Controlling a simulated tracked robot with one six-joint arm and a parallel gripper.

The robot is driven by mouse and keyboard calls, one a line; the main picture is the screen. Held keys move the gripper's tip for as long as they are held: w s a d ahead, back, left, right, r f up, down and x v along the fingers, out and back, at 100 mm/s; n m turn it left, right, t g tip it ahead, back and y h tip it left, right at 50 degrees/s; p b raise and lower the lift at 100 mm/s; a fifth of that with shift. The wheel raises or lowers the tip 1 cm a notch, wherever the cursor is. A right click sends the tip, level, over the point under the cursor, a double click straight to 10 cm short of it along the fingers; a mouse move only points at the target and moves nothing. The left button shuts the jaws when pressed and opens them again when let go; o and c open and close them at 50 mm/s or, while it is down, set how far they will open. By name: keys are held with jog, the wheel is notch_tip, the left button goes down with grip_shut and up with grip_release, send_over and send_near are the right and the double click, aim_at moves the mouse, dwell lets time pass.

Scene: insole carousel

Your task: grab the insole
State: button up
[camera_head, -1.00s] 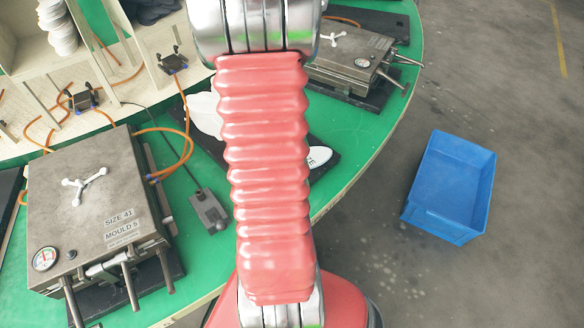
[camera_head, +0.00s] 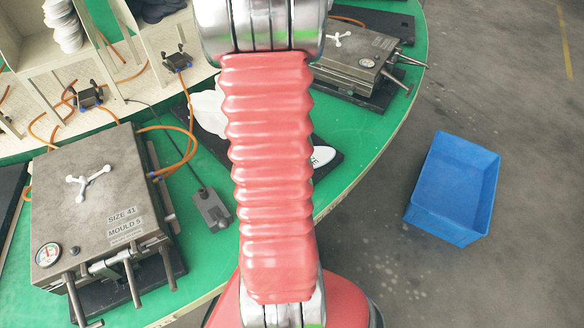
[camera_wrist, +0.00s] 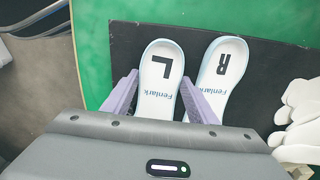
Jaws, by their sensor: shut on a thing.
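Two white insoles with pale blue edges lie side by side on a black mat (camera_wrist: 265,70) in the wrist view. The left insole (camera_wrist: 160,62) is marked "L" and the right insole (camera_wrist: 222,75) is marked "R"; both bear the word "Fenlark". My gripper (camera_wrist: 158,98) has its two lilac fingers on either side of the L insole, shut on it. The right finger lies between the two insoles. In the head view my arm covers the gripper and most of the insoles; one white insole end (camera_head: 322,156) shows beside it.
A mould press (camera_head: 100,200) labelled size 41 stands at left on the green table (camera_head: 370,125), and another press (camera_head: 355,55) stands at the back. White gloves (camera_wrist: 300,115) lie right of the insoles. A blue crate (camera_head: 455,190) stands on the floor at right.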

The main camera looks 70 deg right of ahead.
jog(key=shift+r, duration=0.1)
notch_tip(320, 180, up, 10)
dwell(0.6)
jog(key=shift+s, duration=0.15)
dwell(0.5)
